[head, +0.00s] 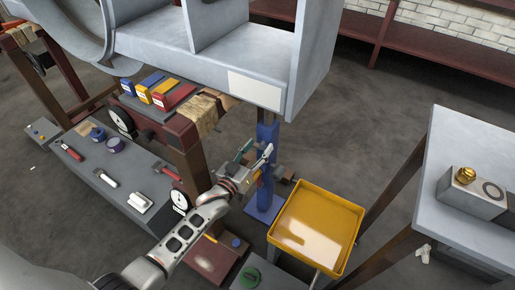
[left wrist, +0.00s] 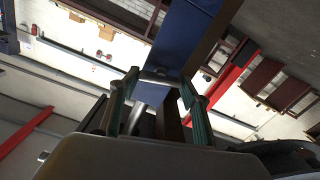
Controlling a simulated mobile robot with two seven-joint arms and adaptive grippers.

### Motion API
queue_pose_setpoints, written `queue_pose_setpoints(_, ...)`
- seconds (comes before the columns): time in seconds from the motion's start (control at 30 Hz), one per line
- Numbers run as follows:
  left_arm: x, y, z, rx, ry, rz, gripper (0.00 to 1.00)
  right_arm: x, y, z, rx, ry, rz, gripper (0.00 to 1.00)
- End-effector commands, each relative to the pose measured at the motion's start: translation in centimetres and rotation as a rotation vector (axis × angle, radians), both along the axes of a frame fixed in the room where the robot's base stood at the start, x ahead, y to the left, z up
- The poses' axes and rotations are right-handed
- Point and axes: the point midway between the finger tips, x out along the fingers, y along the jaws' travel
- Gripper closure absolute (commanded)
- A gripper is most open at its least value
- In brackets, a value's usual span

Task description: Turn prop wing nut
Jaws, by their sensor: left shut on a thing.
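The blue prop (head: 267,133) stands upright on a flat blue foot, under the grey duct-like housing. My left gripper (head: 255,157) is at the prop's left side, partway up the post. In the left wrist view my left gripper (left wrist: 158,88) has its green-padded fingers on either side of a grey metal bar, which looks like the wing nut (left wrist: 157,76), against the blue post (left wrist: 184,38). The gripper is shut on it. In the head view the fingers largely hide the nut, and its turn angle cannot be told. My right gripper is not in view.
A yellow tray (head: 316,229) stands just right of the prop's foot. A grey bench (head: 92,178) with tools lies left. The large grey housing (head: 245,50) overhangs the prop. A grey table (head: 468,150) with a metal block stands right.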

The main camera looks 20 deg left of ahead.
Motion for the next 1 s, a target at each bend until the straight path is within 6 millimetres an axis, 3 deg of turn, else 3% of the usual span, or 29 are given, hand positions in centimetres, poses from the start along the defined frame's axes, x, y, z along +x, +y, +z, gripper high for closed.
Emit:
queue_pose_setpoints(0.3, -0.06, -0.10, -0.08, 0.289, -0.054, 0.000, 0.74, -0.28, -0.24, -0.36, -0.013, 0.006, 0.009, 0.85)
queue_pose_setpoints(0.63, -0.07, -0.10, -0.09, 0.312, -0.059, 0.000, 0.74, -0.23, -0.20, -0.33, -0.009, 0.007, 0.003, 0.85)
queue_pose_setpoints(0.67, -0.07, -0.10, -0.09, 0.312, -0.059, 0.000, 0.50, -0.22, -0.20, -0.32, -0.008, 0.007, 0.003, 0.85)
queue_pose_setpoints(0.7, -0.07, -0.10, -0.09, 0.312, -0.059, 0.000, 0.40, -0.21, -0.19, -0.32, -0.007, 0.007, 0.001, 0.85)
queue_pose_setpoints(0.73, -0.07, -0.10, -0.09, 0.312, -0.059, 0.000, 0.36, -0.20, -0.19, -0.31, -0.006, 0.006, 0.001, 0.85)
queue_pose_setpoints(1.0, -0.05, -0.12, -0.04, 0.308, -0.059, 0.000, 0.36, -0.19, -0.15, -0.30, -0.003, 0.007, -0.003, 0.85)
